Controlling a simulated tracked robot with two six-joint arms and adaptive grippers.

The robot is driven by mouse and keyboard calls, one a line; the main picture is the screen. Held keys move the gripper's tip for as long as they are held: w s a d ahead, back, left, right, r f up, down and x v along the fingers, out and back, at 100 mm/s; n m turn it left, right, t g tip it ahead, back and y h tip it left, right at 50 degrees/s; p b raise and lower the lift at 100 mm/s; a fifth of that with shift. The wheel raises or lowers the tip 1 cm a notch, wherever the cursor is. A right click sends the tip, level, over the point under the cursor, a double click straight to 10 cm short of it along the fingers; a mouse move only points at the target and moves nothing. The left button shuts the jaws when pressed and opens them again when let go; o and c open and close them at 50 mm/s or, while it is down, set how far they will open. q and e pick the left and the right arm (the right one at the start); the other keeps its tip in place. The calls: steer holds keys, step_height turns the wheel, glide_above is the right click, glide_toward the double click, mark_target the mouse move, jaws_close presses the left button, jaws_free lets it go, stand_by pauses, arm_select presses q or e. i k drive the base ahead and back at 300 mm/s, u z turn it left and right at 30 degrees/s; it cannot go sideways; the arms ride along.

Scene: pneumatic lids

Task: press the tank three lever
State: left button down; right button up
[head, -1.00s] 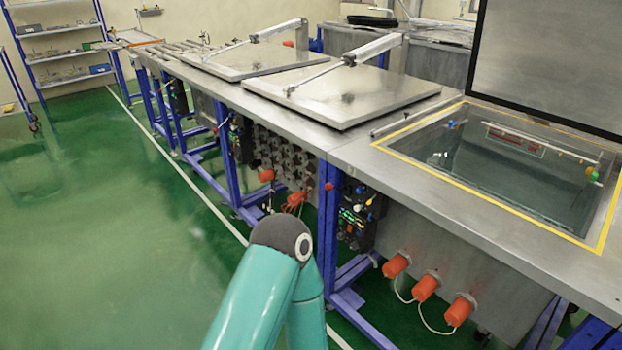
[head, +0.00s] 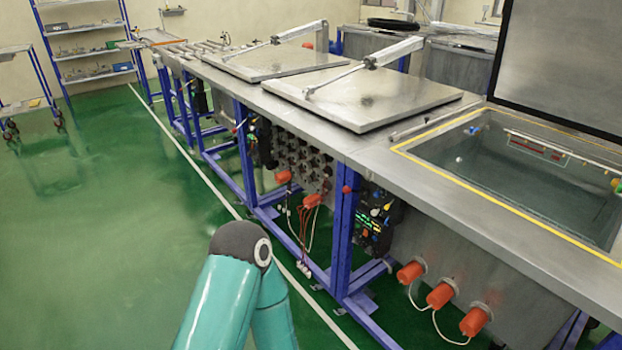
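A row of steel tanks runs from the right foreground to the back left in the head view. The nearest tank (head: 530,165) stands open, with a yellow-edged rim and liquid inside. Two tanks further back have flat steel lids, the nearer lid (head: 365,92) and the farther lid (head: 272,62), both lying down. A dark control panel (head: 375,218) with green lights and small coloured parts sits under the bench edge. A second dark panel (head: 262,142) is further left. I cannot tell which part is the tank three lever. Neither gripper is in view.
My teal arm, with a dark joint, rises at the bottom middle. Orange round caps (head: 440,295) with white cables stick out from the near tank's front. Blue frame legs (head: 343,240) stand under the bench. The green floor (head: 110,240) on the left is clear.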

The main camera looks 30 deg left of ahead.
mark_target(346, 189)
steer(key=i, duration=1)
steer(key=u, duration=0.05)
